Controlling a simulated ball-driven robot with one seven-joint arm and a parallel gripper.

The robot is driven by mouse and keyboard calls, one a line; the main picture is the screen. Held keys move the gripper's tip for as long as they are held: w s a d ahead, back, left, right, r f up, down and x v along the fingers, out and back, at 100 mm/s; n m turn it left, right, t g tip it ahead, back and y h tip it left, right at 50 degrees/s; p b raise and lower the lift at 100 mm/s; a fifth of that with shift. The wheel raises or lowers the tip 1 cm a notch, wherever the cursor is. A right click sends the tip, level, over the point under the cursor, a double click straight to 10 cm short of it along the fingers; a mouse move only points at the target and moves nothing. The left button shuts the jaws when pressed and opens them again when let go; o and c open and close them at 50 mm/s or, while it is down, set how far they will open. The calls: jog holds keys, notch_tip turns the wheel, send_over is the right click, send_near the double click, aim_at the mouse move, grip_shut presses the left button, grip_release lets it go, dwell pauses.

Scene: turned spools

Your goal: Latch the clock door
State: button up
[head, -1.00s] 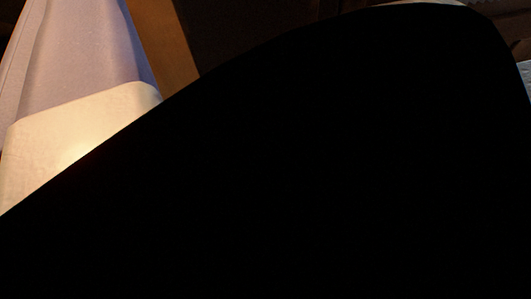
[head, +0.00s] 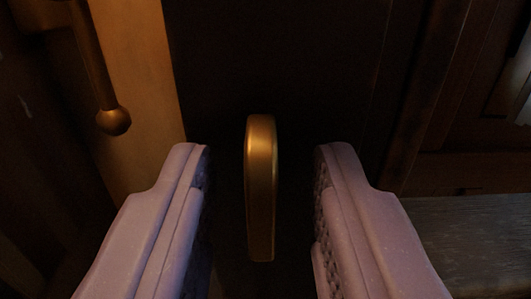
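A rounded brass bar (head: 261,190), which looks like the latch or handle of the clock door, stands upright in the middle of the head view. Behind it is a dark panel (head: 290,60), probably the clock door; its edges are hard to make out. My gripper (head: 261,170) is open. Its two pale mauve fingers stand to the left and right of the brass bar, with a visible gap on each side. The lower part of the panel between the fingers is in deep shadow.
A brass rod with a ball end (head: 113,121) hangs at the upper left, in front of a lit wooden post (head: 145,70). Dark wooden framing (head: 440,90) stands at the right. A grey, flat surface (head: 480,235) lies at the lower right.

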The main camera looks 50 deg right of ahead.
grip_shut()
jog(key=shift+n+b, duration=0.35)
jog(key=shift+n, duration=0.05)
jog(key=n+b, duration=0.1)
jog(key=n, duration=0.1)
jog(key=shift+w+a+f+n+b, duration=0.1)
jog(key=shift+f+n+b, duration=0.05)
jog(key=shift+n+b, duration=0.25)
jog(key=n, duration=0.2)
jog(key=shift+n+b, duration=0.4)
jog(key=n+p, duration=0.1)
jog(key=n, duration=1)
jog(key=shift+w+p, duration=0.1)
jog(key=shift+p, duration=0.2)
jog(key=shift+n, duration=0.4)
